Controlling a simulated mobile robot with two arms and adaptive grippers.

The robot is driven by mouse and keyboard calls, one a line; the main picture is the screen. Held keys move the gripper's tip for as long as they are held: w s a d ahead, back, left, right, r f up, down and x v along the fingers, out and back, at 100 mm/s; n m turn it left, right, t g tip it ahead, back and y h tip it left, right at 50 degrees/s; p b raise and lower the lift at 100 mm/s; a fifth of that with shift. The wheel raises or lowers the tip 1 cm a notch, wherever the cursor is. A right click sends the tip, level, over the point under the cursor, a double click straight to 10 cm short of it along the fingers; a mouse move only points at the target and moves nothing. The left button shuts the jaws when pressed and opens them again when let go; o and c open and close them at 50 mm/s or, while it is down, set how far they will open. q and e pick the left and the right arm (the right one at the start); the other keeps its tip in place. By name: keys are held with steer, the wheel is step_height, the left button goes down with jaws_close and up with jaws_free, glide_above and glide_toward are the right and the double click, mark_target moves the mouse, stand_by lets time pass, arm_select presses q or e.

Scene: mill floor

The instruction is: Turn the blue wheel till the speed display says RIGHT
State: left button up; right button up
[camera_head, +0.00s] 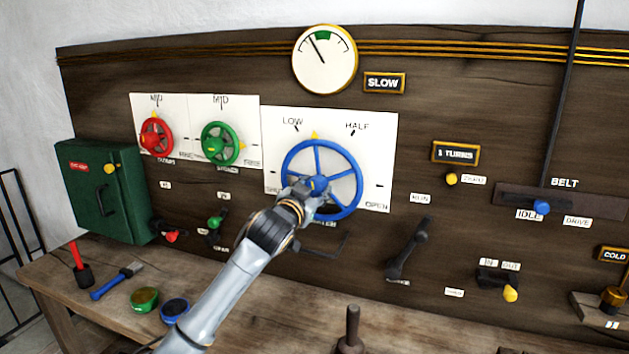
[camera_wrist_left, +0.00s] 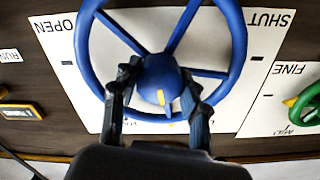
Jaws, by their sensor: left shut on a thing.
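The blue wheel (camera_head: 346,153) is mounted on a white plate marked LOW, HALF and OPEN on the dark board. In the head view its yellow pointer sits near the top, by LOW. My left gripper (camera_head: 306,190) is at the wheel's hub, its fingers on both sides of it. In the left wrist view the gripper (camera_wrist_left: 158,92) is shut on the blue hub, between the spokes of the wheel (camera_wrist_left: 239,45). The speed display (camera_head: 384,83) reads SLOW. My right gripper is not in view.
A round gauge (camera_head: 325,60) above has its needle left of a green band. A red wheel (camera_head: 156,136) and a green wheel (camera_head: 221,144) are on the left. A black crank lever (camera_head: 408,250) stands out at lower right. The bench (camera_head: 270,300) carries several small items.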

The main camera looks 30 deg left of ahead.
arm_select(q)
steer(key=m+p, duration=0.2)
steer(key=m, duration=0.1)
steer(key=shift+r+m+p, duration=0.15)
steer(key=shift+m+p, duration=1.3)
steer(key=shift+m, duration=0.65)
steer(key=shift+f, duration=0.2)
steer(key=o, duration=1.1)
steer(key=shift+o, duration=0.2)
steer(key=shift+s, duration=0.2)
steer(key=v, duration=1.1)
steer(key=shift+s, duration=0.3)
steer(key=shift+d, duration=0.15)
